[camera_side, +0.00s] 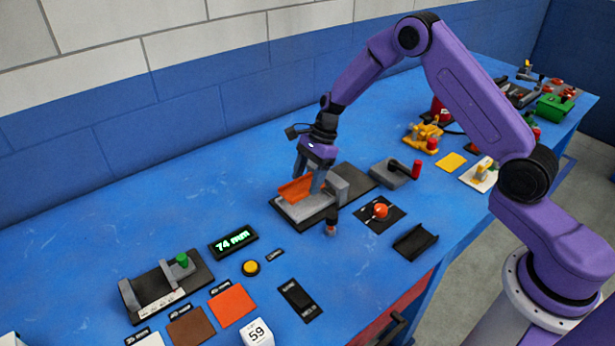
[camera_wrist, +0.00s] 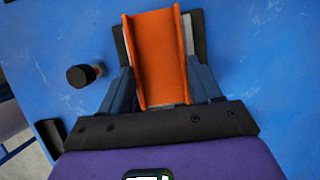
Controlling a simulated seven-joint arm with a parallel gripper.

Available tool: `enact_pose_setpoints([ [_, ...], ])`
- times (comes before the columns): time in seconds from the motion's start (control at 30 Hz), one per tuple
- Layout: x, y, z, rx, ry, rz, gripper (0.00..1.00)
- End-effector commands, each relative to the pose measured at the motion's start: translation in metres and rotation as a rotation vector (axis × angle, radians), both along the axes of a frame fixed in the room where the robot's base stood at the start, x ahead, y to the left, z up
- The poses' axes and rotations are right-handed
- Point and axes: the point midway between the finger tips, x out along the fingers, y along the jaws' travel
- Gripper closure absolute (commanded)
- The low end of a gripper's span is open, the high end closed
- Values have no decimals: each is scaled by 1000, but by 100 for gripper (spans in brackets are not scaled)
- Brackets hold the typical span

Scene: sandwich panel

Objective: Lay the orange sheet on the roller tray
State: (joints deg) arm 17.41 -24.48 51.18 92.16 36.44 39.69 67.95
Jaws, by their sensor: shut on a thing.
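The orange sheet (camera_side: 296,189) is between the fingers of my gripper (camera_side: 309,181), over a grey plate on a dark base. In the wrist view the orange sheet (camera_wrist: 158,55) looks like a channel with raised long sides, and a finger presses on each side. My gripper (camera_wrist: 160,88) is shut on it. The grey plate (camera_side: 301,211) has an upright grey block at its right end and may be the roller tray. I cannot tell whether the sheet touches it. The sheet hides much of the plate in the wrist view.
A black-knobbed post (camera_side: 331,222) stands close in front of the plate. A grey block with a red handle (camera_side: 400,171) and an orange button (camera_side: 380,210) are to the right. A flat orange square (camera_side: 232,306) lies front left, by a display (camera_side: 233,241).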

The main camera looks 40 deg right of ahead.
Motion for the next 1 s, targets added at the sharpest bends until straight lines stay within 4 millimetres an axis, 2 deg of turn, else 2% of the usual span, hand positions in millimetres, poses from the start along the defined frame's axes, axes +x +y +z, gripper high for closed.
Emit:
enact_pose_setpoints([
  [1.0, 0, -1, -18, 0, 0, -1, 67],
])
